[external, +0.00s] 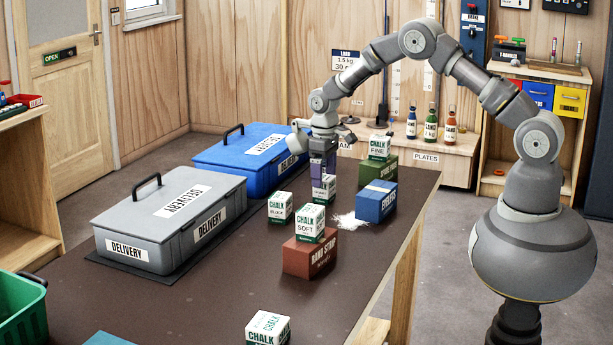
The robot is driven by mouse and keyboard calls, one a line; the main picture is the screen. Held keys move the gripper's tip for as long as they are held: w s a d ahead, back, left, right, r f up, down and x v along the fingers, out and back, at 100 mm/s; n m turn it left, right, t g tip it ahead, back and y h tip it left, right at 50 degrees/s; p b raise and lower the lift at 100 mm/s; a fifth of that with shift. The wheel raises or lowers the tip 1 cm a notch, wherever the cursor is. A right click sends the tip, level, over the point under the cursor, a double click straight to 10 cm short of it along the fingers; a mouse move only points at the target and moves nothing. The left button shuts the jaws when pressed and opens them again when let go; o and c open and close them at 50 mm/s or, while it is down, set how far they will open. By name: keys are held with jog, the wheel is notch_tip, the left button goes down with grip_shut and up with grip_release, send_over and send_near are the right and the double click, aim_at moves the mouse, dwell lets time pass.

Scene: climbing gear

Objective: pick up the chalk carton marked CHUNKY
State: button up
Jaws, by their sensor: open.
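Several white-and-green chalk cartons stand on the dark table, and I cannot read CHUNKY on any of them. My gripper (320,146) is open above the table, over a purple item (322,166) and a chalk carton (323,189) whose lower word is too small to read. Whether the fingers touch anything is unclear. A carton reading SOFT (310,223) sits on a red-brown box, and one reading FINE (380,147) sits on a green box. A carton that seems to read BLOCK (279,208) stands on the table. Another carton (268,327), its lower word unclear, stands at the front.
The red-brown box (309,259), green box (378,176) and blue box (375,203) stand close around the cartons. White powder (346,221) lies beside the blue box. Grey (170,222) and blue (249,159) delivery cases fill the left side.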

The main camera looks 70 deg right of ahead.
aim_at(325, 178)
jog(key=f, duration=0.1)
jog(key=f+b, duration=0.1)
jog(key=f, duration=0.2)
jog(key=shift+s+a+f+b, duration=0.15)
jog(key=shift+a+f+b, duration=0.15)
jog(key=shift+b, duration=0.1)
jog(key=shift+r, duration=0.15)
jog(key=shift+c, duration=0.4)
